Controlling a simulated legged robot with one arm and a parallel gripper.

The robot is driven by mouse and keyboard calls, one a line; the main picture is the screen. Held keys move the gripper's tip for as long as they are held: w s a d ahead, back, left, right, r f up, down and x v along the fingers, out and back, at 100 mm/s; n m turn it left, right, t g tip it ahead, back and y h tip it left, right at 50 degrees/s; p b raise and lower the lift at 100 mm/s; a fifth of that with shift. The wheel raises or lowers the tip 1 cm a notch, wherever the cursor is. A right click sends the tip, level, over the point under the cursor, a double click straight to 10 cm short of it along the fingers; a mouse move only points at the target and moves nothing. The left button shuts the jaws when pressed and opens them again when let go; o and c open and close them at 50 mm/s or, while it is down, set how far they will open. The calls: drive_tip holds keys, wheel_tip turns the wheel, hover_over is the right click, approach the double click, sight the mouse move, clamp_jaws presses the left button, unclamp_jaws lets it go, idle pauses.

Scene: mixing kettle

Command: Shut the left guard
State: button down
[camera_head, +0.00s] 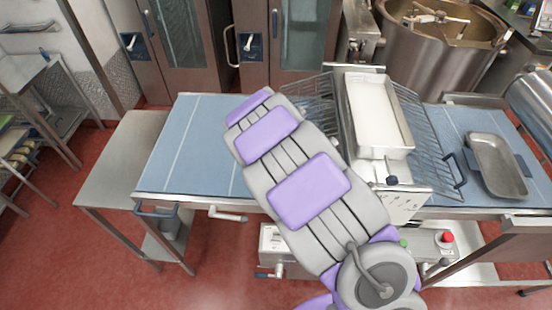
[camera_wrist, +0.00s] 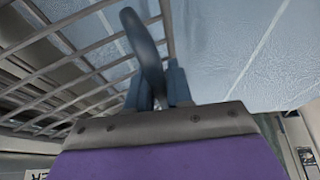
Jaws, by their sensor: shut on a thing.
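The left guard (camera_head: 308,97) is a wire grid on the left side of the dough sheeter's white centre body. My arm covers much of it in the head view. In the wrist view its metal bars (camera_wrist: 85,65) run across the left, with pale blue belt behind them. A dark blue curved handle (camera_wrist: 143,40) stands at the guard's edge. My gripper (camera_wrist: 158,88) is shut on this handle, its dark fingers on either side of the handle's lower end. In the head view my gripper is hidden behind my arm. I cannot tell the guard's exact angle.
The right guard (camera_head: 425,125) slopes out over the right belt, beside a metal tray (camera_head: 497,165). A white-lined hopper (camera_head: 376,112) tops the centre body. The left blue belt (camera_head: 195,150) is clear. A mixing kettle (camera_head: 435,50) stands behind. A red button (camera_head: 447,237) sits low in front.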

drive_tip(key=c, duration=1.1)
unclamp_jaws()
drive_tip(key=shift+a+f, duration=0.1)
drive_tip(key=shift+w, duration=0.1)
drive_tip(key=shift+w+d+r, duration=0.2)
drive_tip(key=shift+w+r, duration=0.05)
drive_tip(key=shift+w, duration=0.05)
drive_tip(key=shift+a+r, duration=0.1)
drive_tip(key=shift+r, duration=0.3)
drive_tip(key=b+v, duration=0.2)
drive_tip(key=v, duration=1.4)
drive_tip(key=shift+s+r, duration=0.15)
drive_tip(key=shift+s, duration=0.2)
